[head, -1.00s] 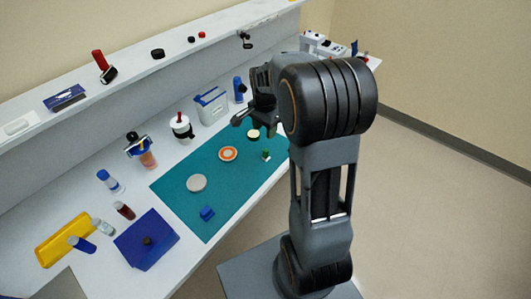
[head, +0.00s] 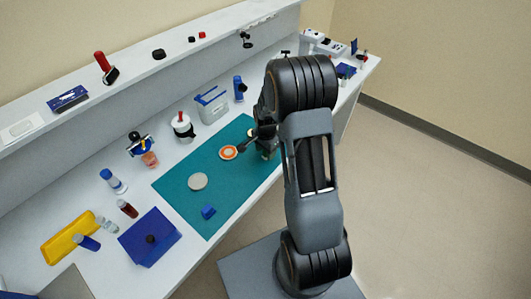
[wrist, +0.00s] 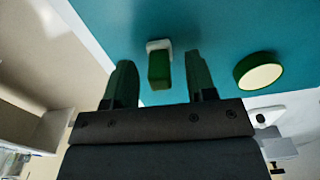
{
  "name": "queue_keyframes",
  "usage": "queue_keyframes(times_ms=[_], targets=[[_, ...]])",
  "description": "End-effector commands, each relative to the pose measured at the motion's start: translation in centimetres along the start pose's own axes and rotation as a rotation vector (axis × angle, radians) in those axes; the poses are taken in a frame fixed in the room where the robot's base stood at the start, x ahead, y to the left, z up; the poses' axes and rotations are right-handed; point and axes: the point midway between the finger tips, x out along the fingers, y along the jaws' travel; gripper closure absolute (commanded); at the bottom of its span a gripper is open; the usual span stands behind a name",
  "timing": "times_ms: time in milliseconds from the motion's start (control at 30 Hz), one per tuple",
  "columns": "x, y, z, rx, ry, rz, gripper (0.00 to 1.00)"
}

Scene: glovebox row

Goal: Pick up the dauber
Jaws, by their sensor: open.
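The small green piece with a white square end, which I take to be the dauber (wrist: 159,70), is on the teal mat (wrist: 225,25) in the wrist view. My gripper (wrist: 160,60) is open, with one dark finger on each side of it and a gap on both sides. I cannot tell how far down the fingers reach around it. In the head view my gripper (head: 262,146) is low over the right part of the mat (head: 180,187), and the arm hides the dauber there.
A green disc with a cream top (wrist: 259,71) lies just right of the right finger. An orange-and-white disc (head: 228,153), a grey disc (head: 197,181) and a blue block (head: 208,211) lie on the mat.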

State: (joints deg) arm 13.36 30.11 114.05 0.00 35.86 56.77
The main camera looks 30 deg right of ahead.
Motion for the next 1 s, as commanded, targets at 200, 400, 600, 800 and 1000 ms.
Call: queue_keyframes(times_ms=[200, 400, 600, 800, 1000], targets=[[0.79, 0.01, 0.00, 0.000, 0.000, 0.000, 0.49], [0.78, 0.01, 0.00, 0.000, 0.000, 0.000, 0.54], [0.76, 0.00, 0.01, 0.000, 0.000, 0.000, 0.73], [0.76, 0.00, 0.01, 0.000, 0.000, 0.000, 0.92], [0.75, 0.00, 0.01, 0.000, 0.000, 0.000, 1.00]])
